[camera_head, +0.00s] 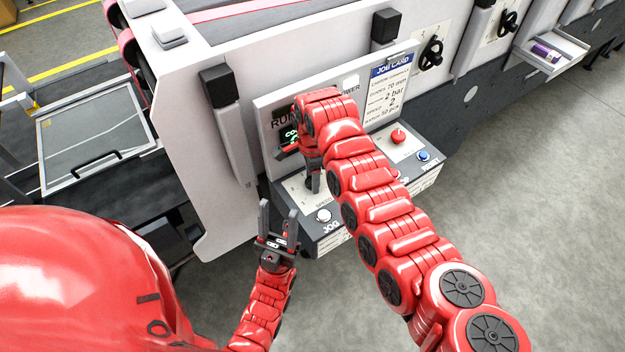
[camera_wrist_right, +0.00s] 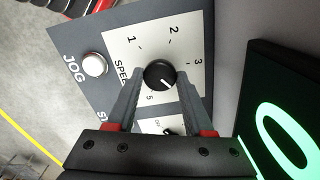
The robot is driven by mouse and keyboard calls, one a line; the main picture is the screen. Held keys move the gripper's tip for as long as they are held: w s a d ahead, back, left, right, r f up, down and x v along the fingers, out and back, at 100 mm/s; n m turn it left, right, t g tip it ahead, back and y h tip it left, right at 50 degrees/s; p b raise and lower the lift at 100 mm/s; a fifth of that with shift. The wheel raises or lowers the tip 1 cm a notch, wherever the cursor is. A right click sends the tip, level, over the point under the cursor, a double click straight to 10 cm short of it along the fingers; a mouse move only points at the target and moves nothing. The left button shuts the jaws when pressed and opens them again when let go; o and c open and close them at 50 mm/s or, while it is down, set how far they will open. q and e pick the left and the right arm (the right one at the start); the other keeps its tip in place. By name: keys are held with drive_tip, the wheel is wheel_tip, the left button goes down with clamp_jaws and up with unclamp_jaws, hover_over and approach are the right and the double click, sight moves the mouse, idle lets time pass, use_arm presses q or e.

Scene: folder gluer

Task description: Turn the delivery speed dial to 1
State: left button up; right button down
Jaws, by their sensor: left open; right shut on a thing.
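The speed dial (camera_wrist_right: 160,74) is a round black knob on a white plate (camera_wrist_right: 122,72) in the right wrist view. The numbers 1, 2, 3 and 5 show around it; the 4 position is covered by a finger. A light pointer line on the knob points toward the lower right of the picture, away from the 1. My right gripper (camera_wrist_right: 159,80) is shut on the dial, one finger on each side. In the head view my right gripper (camera_head: 313,180) is over the control box and mostly hides the dial. My left gripper (camera_head: 278,209) is open and empty, just left of the box.
A white JOG button (camera_wrist_right: 95,64) is beside the dial plate. A green-digit display (camera_wrist_right: 288,135) stands close to the right gripper. A red button (camera_head: 398,137) and blue button (camera_head: 423,156) are on the box. The job card (camera_head: 388,88) reads speed 2. Grey floor is clear at right.

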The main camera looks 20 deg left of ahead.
drive_tip(key=n+b, duration=0.6)
drive_tip(key=b, duration=0.1)
drive_tip(key=n+b, duration=0.2)
drive_tip(key=b, duration=0.2)
drive_tip(key=shift+f+n, duration=0.25)
drive_tip(key=shift+n, duration=0.15)
drive_tip(key=n+b, duration=0.3)
drive_tip(key=shift+n, duration=0.3)
drive_tip(key=n+b, duration=0.2)
drive_tip(key=shift+r+n, duration=0.15)
drive_tip(key=shift+n, duration=0.25)
drive_tip(key=n+b, duration=0.1)
drive_tip(key=n, duration=0.2)
drive_tip(key=shift+n, duration=0.3)
drive_tip(key=n, duration=0.4)
drive_tip(key=shift+r+n, duration=0.1)
drive_tip(key=shift+n, duration=0.2)
drive_tip(key=n, duration=1.1)
drive_tip(key=shift+p, duration=0.3)
drive_tip(key=shift+n, duration=0.3)
